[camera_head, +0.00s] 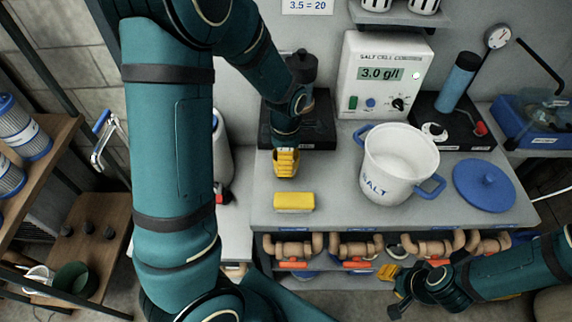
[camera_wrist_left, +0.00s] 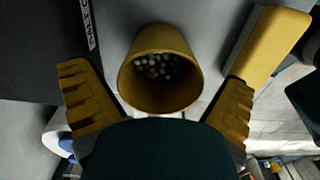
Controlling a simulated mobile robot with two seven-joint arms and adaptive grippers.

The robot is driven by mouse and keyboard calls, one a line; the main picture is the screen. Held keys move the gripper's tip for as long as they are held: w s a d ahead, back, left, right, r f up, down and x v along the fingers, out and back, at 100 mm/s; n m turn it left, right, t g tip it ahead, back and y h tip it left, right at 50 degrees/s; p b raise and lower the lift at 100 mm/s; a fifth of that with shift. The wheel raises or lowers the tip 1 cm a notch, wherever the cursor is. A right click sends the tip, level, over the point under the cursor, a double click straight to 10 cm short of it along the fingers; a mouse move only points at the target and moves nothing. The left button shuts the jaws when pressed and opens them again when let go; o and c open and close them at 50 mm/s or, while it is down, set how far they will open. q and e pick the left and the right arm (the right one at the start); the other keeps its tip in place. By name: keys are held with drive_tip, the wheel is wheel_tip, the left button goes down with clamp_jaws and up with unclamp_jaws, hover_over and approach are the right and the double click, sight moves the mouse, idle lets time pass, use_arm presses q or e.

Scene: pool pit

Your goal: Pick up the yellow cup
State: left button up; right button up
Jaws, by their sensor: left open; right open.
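The yellow cup (camera_wrist_left: 160,98) is in the left wrist view, with its round mouth toward the camera and small pale pellets inside. My left gripper (camera_wrist_left: 155,80) is open, with one yellow ridged finger on each side of the cup and a visible gap to each. In the head view my left gripper (camera_head: 285,162) is over the counter, and I cannot make out the cup apart from the yellow fingers there. My right gripper (camera_head: 394,288) is open and empty, low in front of the counter, partly hidden by its own wrist.
A yellow and white sponge-like block (camera_head: 294,202) lies just in front of my left gripper; it also shows in the left wrist view (camera_wrist_left: 268,45). A white SALT pot (camera_head: 385,180) stands to the right, beside a blue lid (camera_head: 484,186). A salt meter (camera_head: 383,80) stands behind.

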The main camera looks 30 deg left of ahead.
use_arm(q)
drive_tip(key=c, duration=1.2)
